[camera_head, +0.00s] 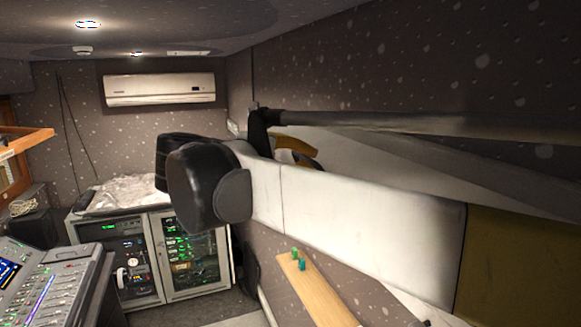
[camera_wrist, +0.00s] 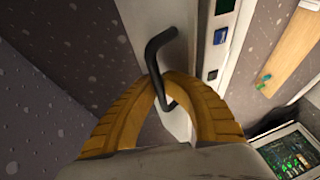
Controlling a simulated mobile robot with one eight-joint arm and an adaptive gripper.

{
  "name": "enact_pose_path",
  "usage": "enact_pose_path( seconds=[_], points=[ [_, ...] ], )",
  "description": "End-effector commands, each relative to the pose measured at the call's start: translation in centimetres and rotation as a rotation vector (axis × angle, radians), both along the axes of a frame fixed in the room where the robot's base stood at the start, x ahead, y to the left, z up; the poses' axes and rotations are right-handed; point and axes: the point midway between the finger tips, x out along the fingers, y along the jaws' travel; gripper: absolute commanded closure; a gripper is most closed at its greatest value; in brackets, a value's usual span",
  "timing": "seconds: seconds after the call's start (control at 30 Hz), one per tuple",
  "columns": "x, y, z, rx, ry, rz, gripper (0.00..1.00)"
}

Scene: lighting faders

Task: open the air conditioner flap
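The white air conditioner (camera_head: 159,88) hangs high on the far wall in the head view. Its front flap (camera_head: 160,97) looks closed along the lower edge. My gripper (camera_wrist: 163,82) has yellow fingers that come together at their tips around a bent black handle (camera_wrist: 153,52) in the wrist view. The handle stands out from a pale panel (camera_wrist: 180,60). In the head view my gripper is mostly hidden behind my white arm; only a bit of yellow shows. The air conditioner does not show in the wrist view and is well apart from my gripper.
A rack cabinet (camera_head: 183,296) with lit equipment stands below the air conditioner, with crumpled clear sheeting (camera_head: 120,192) on top. A mixing console (camera_head: 45,290) is at lower left. A wooden shelf (camera_head: 318,295) with small green items runs along the right wall.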

Motion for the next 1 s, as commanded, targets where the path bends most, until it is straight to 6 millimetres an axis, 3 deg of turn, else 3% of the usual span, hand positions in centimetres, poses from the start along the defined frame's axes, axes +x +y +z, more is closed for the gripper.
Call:
enact_pose_path(
  seconds=[0.63, 0.7, 0.73, 1.0],
  points=[
    [0.00, 0.22, 0.65, -0.001, 0.001, 0.001, 1.00],
    [0.00, 0.22, 0.65, -0.001, 0.001, 0.001, 0.74],
    [0.01, 0.21, 0.63, -0.001, 0.001, 0.001, 0.68],
    [0.00, 0.19, 0.62, 0.000, 0.000, 0.000, 0.68]
  ],
)
